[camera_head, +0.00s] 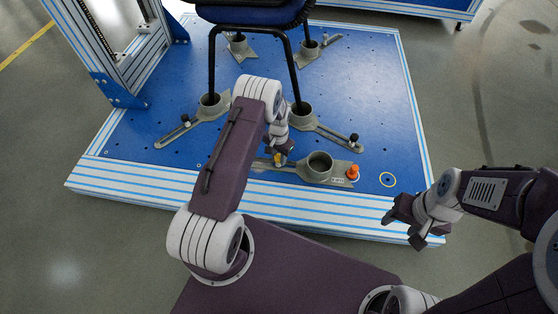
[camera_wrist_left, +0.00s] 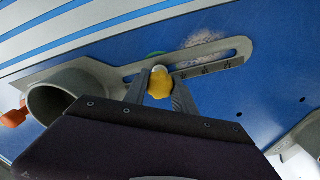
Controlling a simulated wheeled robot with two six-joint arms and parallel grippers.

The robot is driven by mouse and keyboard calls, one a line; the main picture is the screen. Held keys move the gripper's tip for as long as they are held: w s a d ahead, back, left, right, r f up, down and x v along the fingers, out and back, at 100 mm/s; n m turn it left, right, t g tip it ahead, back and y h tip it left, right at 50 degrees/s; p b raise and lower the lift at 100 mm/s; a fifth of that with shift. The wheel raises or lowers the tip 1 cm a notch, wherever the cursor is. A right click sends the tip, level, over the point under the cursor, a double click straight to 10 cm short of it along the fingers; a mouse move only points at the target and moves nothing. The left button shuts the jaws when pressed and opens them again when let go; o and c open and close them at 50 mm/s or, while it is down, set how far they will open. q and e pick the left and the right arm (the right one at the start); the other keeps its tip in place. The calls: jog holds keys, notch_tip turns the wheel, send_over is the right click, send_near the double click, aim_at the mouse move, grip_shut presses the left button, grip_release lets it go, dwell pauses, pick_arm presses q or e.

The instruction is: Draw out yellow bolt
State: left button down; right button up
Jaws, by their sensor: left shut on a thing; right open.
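The yellow bolt (camera_head: 279,161) is at the left part of a loose grey clamp plate with a round cup (camera_head: 320,163) on the blue platform. My left gripper (camera_head: 277,154) is over it. In the left wrist view the yellow bolt (camera_wrist_left: 160,84) sits between the two fingers of my left gripper (camera_wrist_left: 158,92), which is shut on it. The bolt is at the plate's slot; its lower end is hidden, so I cannot tell how deep it sits. My right gripper (camera_head: 402,227) is open and empty near the platform's front right edge.
An orange bolt (camera_head: 352,173) stands at the plate's right end. Chair legs (camera_head: 294,75) stand in other clamps behind. A striped frame (camera_head: 118,60) rises at the left.

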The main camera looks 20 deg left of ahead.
pick_arm(q)
jog(key=shift+r+p, duration=2.1)
jog(key=shift+r, duration=0.4)
notch_tip(320, 180, up, 4)
jog(key=p, duration=0.4)
jog(key=shift+r, duration=0.1)
